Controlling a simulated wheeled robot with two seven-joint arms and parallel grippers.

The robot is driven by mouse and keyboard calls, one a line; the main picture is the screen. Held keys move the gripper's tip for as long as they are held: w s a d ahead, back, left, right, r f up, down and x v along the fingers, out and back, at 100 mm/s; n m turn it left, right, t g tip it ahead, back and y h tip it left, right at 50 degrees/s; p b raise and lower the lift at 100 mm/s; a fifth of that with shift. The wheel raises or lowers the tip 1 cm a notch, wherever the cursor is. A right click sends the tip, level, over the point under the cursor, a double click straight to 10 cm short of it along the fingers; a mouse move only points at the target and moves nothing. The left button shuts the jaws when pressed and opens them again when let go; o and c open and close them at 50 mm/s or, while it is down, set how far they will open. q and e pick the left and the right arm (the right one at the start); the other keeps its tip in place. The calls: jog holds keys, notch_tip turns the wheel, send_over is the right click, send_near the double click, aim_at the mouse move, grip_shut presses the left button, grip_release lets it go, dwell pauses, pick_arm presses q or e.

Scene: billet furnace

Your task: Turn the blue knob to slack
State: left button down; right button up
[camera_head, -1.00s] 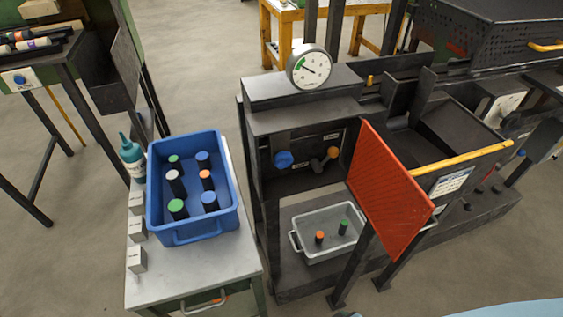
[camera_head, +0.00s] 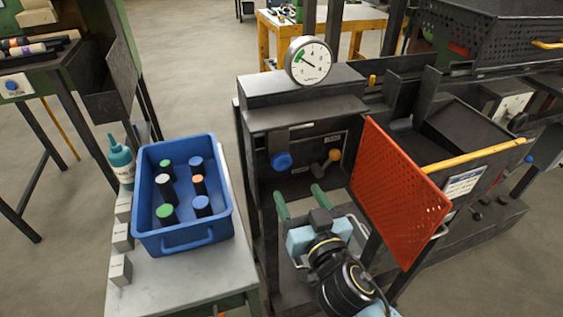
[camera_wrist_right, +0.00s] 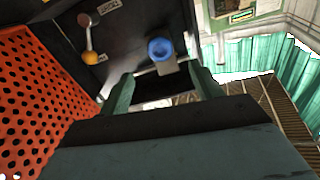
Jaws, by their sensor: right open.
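The blue knob (camera_head: 281,161) sits on the dark panel inside the furnace bay, left of an orange-tipped lever (camera_head: 334,155). In the right wrist view the blue knob (camera_wrist_right: 160,49) shows beyond the fingers, nearer the right one. My right gripper (camera_head: 299,203) is open and empty, its green fingers pointing toward the panel below the knob and apart from it. The fingers also show in the right wrist view (camera_wrist_right: 162,88). The dial gauge (camera_head: 309,61) stands on top of the housing, its needle near a green band. My left gripper is out of view.
An open red perforated guard (camera_head: 398,192) stands close to the right of my right arm. A blue bin (camera_head: 183,240) with several colour-capped cylinders sits on the bench at left, beside a teal bottle (camera_head: 121,160). My arm largely hides the grey tray below.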

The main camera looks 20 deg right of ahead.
aim_at(283, 165)
jog(key=w, duration=1)
jog(key=shift+w+a, duration=0.1)
jog(key=shift+a, duration=0.05)
jog(key=shift+w, duration=0.6)
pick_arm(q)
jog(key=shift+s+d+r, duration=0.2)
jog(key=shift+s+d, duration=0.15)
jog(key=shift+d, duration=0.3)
pick_arm(e)
jog(key=shift+w, duration=0.15)
jog(key=c, duration=1)
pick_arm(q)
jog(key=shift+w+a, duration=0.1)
pick_arm(e)
jog(key=shift+o, duration=0.2)
